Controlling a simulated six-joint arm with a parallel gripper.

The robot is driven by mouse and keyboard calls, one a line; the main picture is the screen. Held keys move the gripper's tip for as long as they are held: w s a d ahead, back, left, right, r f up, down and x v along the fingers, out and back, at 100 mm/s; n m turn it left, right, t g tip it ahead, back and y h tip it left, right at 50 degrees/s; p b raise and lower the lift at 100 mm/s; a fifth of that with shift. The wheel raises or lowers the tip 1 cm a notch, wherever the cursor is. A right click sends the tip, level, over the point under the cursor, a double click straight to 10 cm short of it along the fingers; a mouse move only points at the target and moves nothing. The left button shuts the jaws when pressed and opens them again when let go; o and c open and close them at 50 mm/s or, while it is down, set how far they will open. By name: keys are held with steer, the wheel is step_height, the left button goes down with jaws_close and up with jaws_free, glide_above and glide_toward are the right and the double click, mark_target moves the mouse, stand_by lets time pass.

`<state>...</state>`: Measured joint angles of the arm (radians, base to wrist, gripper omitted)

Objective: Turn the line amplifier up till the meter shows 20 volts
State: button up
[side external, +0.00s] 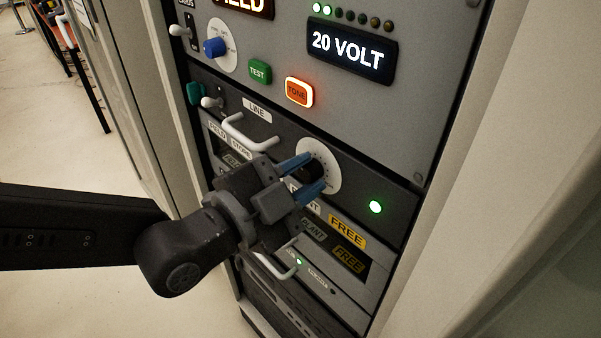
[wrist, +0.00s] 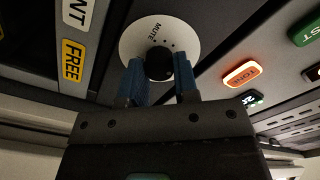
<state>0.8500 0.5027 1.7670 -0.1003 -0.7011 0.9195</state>
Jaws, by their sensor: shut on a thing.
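The line amplifier's black knob (side external: 313,169) sits on a white round dial on the dark panel marked LINE. My gripper (side external: 309,175) is shut on this knob, with one blue finger on each side. In the wrist view the knob (wrist: 159,63) shows between the two blue fingertips (wrist: 159,76), and the word MUTE is on the dial (wrist: 137,35). The meter (side external: 349,52) above reads 20 VOLT in white. My gripper hides part of the dial, and I cannot tell where the knob points.
A lit orange TONE button (side external: 299,92), a green TEST button (side external: 259,72) and a blue knob (side external: 215,47) are on the panel above. A white handle (side external: 250,136) sticks out left of the dial. A green lamp (side external: 376,207) glows to its right.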

steer(key=shift+m, duration=1.1)
steer(key=o, duration=0.9)
steer(key=shift+o, duration=0.2)
steer(key=shift+s, duration=0.1)
steer(key=v, duration=1.3)
steer(key=shift+s+a, duration=0.2)
steer(key=shift+a, duration=0.1)
